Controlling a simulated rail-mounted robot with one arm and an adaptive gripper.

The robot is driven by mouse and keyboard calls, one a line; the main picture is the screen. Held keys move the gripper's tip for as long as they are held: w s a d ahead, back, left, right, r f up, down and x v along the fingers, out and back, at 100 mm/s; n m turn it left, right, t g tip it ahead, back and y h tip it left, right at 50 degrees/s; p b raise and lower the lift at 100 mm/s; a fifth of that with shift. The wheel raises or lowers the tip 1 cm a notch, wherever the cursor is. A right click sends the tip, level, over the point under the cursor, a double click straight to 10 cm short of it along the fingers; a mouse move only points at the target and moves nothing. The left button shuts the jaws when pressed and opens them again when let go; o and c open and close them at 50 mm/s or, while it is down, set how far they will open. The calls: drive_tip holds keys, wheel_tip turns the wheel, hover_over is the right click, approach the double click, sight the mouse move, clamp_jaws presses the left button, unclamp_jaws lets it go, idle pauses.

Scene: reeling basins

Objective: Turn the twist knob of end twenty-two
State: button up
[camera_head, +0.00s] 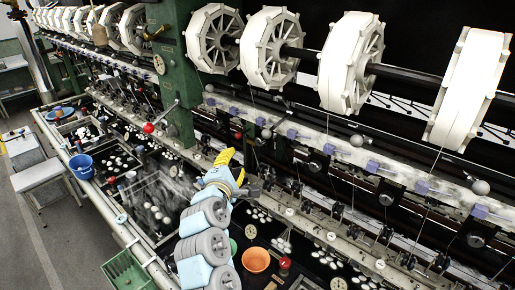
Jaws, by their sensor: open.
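My gripper (238,164), with yellow fingers, is open and empty in the head view, over the basin side of the long reeling machine. It is in front of the rail that carries the row of small fittings. Grey round balls (357,140) sit along the upper rail, and small pale round knobs (331,236) sit along the lower rail to the right of my gripper. No end number is readable, so I cannot tell which fitting is the twist knob of end twenty-two. The part of the machine directly behind my gripper is hidden.
Large white reels (269,47) hang on a dark shaft above. Basins with white cocoons (155,208), an orange bowl (256,260), a green crate (127,272) and a blue bucket (81,166) are below.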

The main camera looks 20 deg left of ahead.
wheel_tip(320, 180, up, 2)
drive_tip(key=s+g+h+b, duration=0.1)
drive_tip(key=s+h, duration=0.1)
drive_tip(key=h, duration=0.1)
drive_tip(key=p, duration=0.2)
approach(258, 142)
drive_tip(key=shift+w, duration=2)
drive_tip(key=shift+w+f+g+h, duration=0.3)
drive_tip(key=shift+w, duration=0.3)
drive_tip(key=shift+w+f, duration=0.25)
drive_tip(key=shift+w, duration=1.1)
drive_tip(key=shift+w+f, duration=0.3)
drive_tip(key=shift+w, duration=0.3)
